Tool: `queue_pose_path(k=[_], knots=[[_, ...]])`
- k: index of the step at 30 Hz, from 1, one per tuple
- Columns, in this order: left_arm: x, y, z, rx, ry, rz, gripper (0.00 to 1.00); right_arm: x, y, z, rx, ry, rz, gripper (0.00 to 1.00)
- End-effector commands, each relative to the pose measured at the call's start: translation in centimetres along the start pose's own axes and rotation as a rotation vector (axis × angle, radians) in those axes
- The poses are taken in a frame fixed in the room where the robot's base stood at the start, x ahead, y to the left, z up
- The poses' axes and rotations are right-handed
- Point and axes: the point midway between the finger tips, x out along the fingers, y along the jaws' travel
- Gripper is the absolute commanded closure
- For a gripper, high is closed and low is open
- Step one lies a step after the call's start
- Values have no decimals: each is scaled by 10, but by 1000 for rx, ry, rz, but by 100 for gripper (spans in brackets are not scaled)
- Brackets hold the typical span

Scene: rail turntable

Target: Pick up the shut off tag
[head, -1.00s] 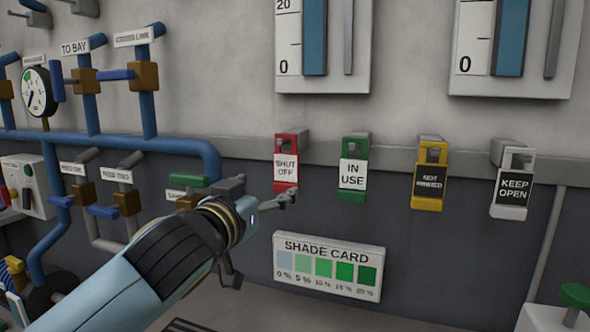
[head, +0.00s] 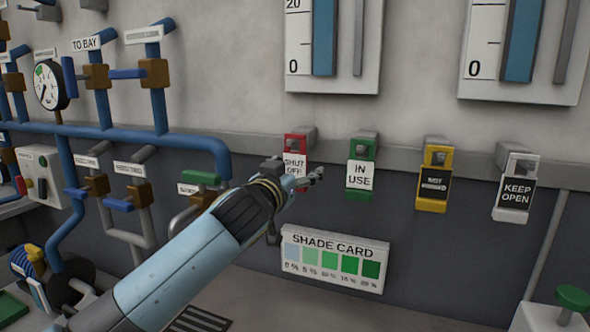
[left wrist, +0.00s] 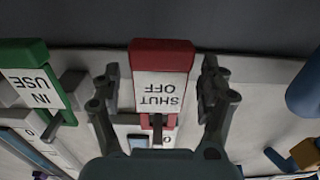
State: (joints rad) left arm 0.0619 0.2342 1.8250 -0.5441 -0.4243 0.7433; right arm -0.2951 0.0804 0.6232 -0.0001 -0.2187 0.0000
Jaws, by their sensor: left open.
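The shut off tag (head: 294,163) is red with a white label and hangs from a peg on the wall rail in the head view. My left gripper (head: 300,180) is in front of its lower part and hides some of it. In the left wrist view the tag (left wrist: 163,75) appears upside down between the two open fingers of my left gripper (left wrist: 162,95). There is a gap on each side of the tag, and neither finger visibly touches it. My right gripper is not in view.
The green in use tag (head: 360,175) hangs close to the right. A yellow tag (head: 433,190) and a white keep open tag (head: 516,190) hang further right. The shade card (head: 335,262) is below. Blue pipes (head: 190,143) and valves lie left.

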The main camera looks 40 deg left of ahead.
Motion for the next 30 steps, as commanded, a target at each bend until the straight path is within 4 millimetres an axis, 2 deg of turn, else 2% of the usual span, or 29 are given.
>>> queue_pose_path(k=[2,12,20,26,30], knots=[[0,0,0,0,0,0,30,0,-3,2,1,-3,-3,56],[0,0,0,0,0,0,74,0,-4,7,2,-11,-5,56],[0,0,-1,0,0,0,75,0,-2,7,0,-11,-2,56],[0,0,-16,-1,4,0,75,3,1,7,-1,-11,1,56],[-23,0,-12,2,-1,1,75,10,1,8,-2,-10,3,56]])
